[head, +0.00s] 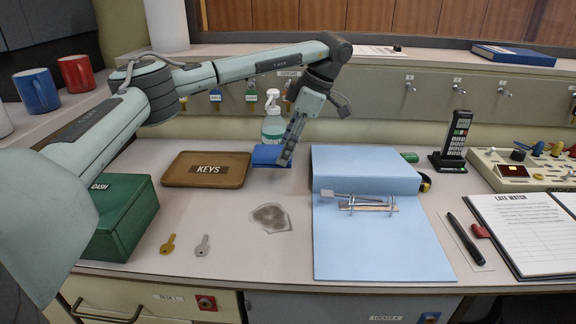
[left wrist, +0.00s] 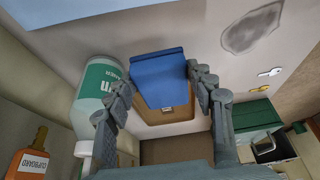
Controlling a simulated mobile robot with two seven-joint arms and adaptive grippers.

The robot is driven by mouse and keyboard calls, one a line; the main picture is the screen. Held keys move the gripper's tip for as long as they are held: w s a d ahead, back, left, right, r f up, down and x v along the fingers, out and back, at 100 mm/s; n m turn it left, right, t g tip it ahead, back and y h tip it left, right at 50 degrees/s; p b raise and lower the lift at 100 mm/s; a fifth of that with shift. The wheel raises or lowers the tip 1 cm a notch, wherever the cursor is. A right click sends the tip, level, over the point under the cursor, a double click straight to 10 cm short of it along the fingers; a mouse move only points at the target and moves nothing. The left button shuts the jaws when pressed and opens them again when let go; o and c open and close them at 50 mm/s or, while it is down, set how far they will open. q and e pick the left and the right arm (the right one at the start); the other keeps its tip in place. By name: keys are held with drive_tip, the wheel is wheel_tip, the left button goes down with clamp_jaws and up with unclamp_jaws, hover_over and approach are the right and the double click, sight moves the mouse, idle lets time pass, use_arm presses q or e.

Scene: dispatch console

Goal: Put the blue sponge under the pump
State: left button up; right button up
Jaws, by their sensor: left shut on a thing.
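The blue sponge (head: 266,155) is between the fingers of my left gripper (head: 287,155), which is shut on it. In the left wrist view the sponge (left wrist: 158,80) sits between both fingers (left wrist: 160,88). The pump bottle (head: 272,127), pale with a green label and a white pump head, stands just behind the sponge in the head view and hides partly behind it. The bottle also shows in the left wrist view (left wrist: 97,100), close beside one finger. I cannot tell whether the sponge touches the desk or the bottle. My right gripper is not in view.
A brown KEYS tray (head: 207,182) lies left of the sponge, with a green cash box (head: 118,215) nearer. An open blue binder (head: 378,240) is to the right. A grey stain (head: 271,217) and two keys (head: 185,244) lie in front. Key hooks line the back panel.

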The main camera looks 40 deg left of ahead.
use_arm(q)
drive_tip(key=shift+w+d+f, duration=0.1)
drive_tip(key=shift+w+f, duration=0.1)
drive_tip(key=shift+f, duration=1.95)
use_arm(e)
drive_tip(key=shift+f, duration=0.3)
use_arm(q)
drive_tip(key=shift+f, duration=0.1)
drive_tip(key=o, duration=1.1)
